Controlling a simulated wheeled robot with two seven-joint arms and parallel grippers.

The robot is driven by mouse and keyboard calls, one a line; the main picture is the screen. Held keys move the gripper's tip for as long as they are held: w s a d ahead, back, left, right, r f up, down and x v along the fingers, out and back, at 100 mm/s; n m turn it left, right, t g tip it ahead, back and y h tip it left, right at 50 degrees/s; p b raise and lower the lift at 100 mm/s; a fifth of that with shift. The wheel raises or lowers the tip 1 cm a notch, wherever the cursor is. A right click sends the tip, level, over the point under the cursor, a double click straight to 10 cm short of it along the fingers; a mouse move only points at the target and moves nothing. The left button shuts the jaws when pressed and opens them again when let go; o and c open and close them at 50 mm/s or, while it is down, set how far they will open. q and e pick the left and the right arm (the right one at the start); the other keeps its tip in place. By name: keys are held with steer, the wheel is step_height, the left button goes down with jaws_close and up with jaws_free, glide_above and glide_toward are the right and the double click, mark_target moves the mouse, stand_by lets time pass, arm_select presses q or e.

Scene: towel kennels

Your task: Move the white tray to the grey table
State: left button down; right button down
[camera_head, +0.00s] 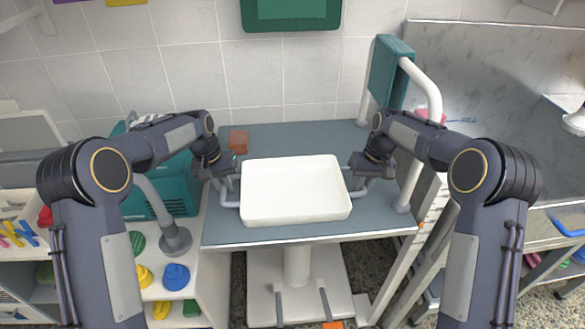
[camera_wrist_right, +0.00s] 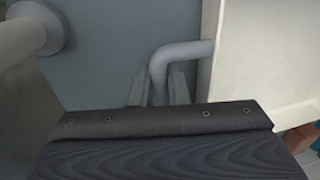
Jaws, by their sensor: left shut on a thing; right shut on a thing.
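The white tray (camera_head: 294,190) is at the grey table (camera_head: 270,137), near its front edge, between my two grippers. I cannot tell whether it rests on the top or hangs just above it. It has a grey bar handle on each side. My left gripper (camera_head: 226,186) is shut on the left handle. My right gripper (camera_head: 361,184) is shut on the right handle (camera_wrist_right: 182,52). In the right wrist view, the handle passes between the fingers (camera_wrist_right: 160,85), and the tray's wall (camera_wrist_right: 262,60) is at the right.
A brown block (camera_head: 239,141) lies at the table's back left. A teal crate (camera_head: 172,190) stands on the white shelf unit to the left. A white rail with a teal pad (camera_head: 388,72) rises at the table's right side. A metal basin (camera_head: 490,80) is further right.

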arm_select(q)
steer(key=c, duration=1.4)
jaws_free()
arm_select(e)
steer(key=c, duration=1.4)
jaws_free()
steer(key=shift+r, duration=0.25)
arm_select(q)
step_height(320, 180, up, 8)
steer(key=a, duration=0.1)
steer(key=shift+a, duration=0.2)
arm_select(e)
step_height(320, 180, up, 7)
steer(key=d, duration=0.1)
steer(key=shift+d, duration=0.2)
arm_select(q)
steer(key=shift+s+f, duration=0.1)
arm_select(e)
steer(key=shift+f, duration=0.1)
